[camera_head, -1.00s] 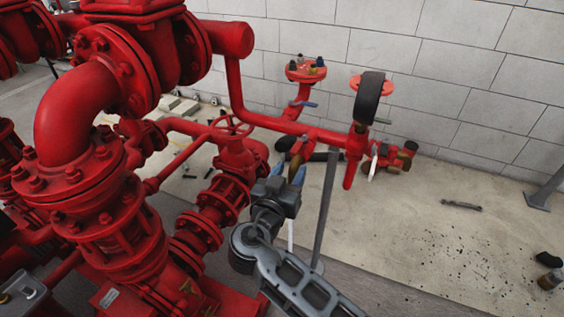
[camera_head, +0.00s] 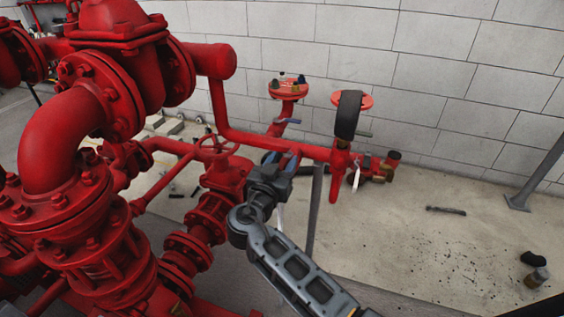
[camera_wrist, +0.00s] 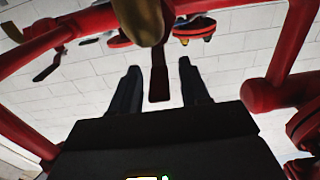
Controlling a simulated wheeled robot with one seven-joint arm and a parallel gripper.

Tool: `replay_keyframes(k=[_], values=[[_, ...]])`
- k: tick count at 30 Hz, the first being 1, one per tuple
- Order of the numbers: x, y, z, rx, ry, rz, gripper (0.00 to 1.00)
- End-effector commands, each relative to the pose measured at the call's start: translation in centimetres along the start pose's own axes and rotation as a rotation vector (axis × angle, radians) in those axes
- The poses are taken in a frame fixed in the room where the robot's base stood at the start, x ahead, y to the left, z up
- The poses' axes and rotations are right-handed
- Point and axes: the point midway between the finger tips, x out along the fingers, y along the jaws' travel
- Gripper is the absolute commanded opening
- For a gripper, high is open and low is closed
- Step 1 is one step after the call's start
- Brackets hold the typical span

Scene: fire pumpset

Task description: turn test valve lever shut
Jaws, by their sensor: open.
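In the wrist view a brass valve body (camera_wrist: 140,20) shows at the top, with a red lever (camera_wrist: 159,78) beside it reaching down between my fingers. My gripper (camera_wrist: 160,82) is open, with one dark finger on each side of the lever. A gap shows on both sides, and I see no grip on it. In the head view my gripper (camera_head: 282,162) is just under the horizontal red pipe (camera_head: 262,141), left of the grey support post. There the brass valve and its lever are hidden or too small to tell.
The large red pump pipework (camera_head: 95,200) stands close on the left. A grey post (camera_head: 315,205) stands right beside my gripper. A black gauge (camera_head: 348,114) and a small side valve (camera_head: 380,168) are to the right. The floor (camera_head: 430,245) at right is mostly clear.

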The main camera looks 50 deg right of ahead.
Motion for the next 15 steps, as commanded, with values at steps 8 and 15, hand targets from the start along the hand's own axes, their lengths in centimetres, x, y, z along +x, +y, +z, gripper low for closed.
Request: replay_keyframes(k=[8,15], values=[[-0.02,0.00,0.02,0.000,0.000,0.000,0.33],[-0.04,0.00,0.02,0.000,0.000,0.000,0.10]])
